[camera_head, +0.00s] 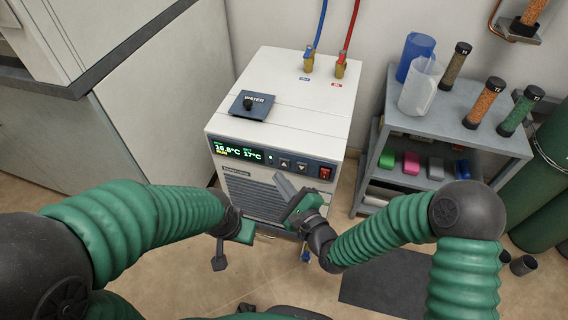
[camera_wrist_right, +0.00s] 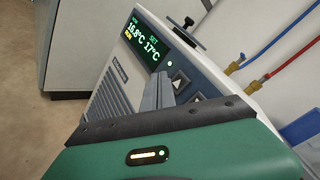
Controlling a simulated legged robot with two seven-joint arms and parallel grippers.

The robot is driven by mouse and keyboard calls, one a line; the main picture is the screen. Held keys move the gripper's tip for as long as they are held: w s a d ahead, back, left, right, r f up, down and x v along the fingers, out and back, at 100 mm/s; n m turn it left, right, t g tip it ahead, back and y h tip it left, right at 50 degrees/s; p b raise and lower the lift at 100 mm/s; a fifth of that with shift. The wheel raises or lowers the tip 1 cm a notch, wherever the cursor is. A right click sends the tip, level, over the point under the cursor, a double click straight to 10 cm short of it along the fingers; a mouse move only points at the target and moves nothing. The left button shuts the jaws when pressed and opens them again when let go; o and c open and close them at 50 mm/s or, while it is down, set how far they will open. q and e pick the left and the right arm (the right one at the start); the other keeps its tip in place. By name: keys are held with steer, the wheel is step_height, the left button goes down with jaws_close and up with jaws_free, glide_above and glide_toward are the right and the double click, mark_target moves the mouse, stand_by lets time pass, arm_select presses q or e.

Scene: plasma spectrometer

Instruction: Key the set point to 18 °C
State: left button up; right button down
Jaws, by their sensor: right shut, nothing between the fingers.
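The white chiller (camera_head: 275,105) stands on the floor with a dark control panel along its upper front edge. Its display (camera_head: 239,153) reads 16.8°C and SET 17°C; it also shows in the wrist view (camera_wrist_right: 150,38). Right of it are the left arrow button (camera_head: 284,163), which looks like an up arrow, the right arrow button (camera_head: 302,166) and a red switch (camera_head: 325,173). My right gripper (camera_head: 280,180) is shut and empty, its tips just below the left arrow button; contact cannot be told. My left gripper (camera_head: 219,255) hangs low before the chiller, its jaws unclear.
A black-knobbed WATER plate (camera_head: 251,105) lies on the chiller's top. Blue and red hoses (camera_head: 352,28) rise from the brass fittings behind. A grey shelf cart (camera_head: 440,115) with jugs and capped tubes stands at right. A large cabinet (camera_head: 150,90) stands at left.

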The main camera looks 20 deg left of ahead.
steer(key=shift+w, duration=0.75)
steer(key=shift+w+d, duration=0.1)
stand_by(1.4)
steer(key=shift+w+r, duration=0.1)
steer(key=shift+w, duration=0.2)
steer(key=shift+w+p, duration=0.3)
steer(key=shift+w, duration=0.05)
stand_by(0.5)
steer(key=shift+s, duration=0.8)
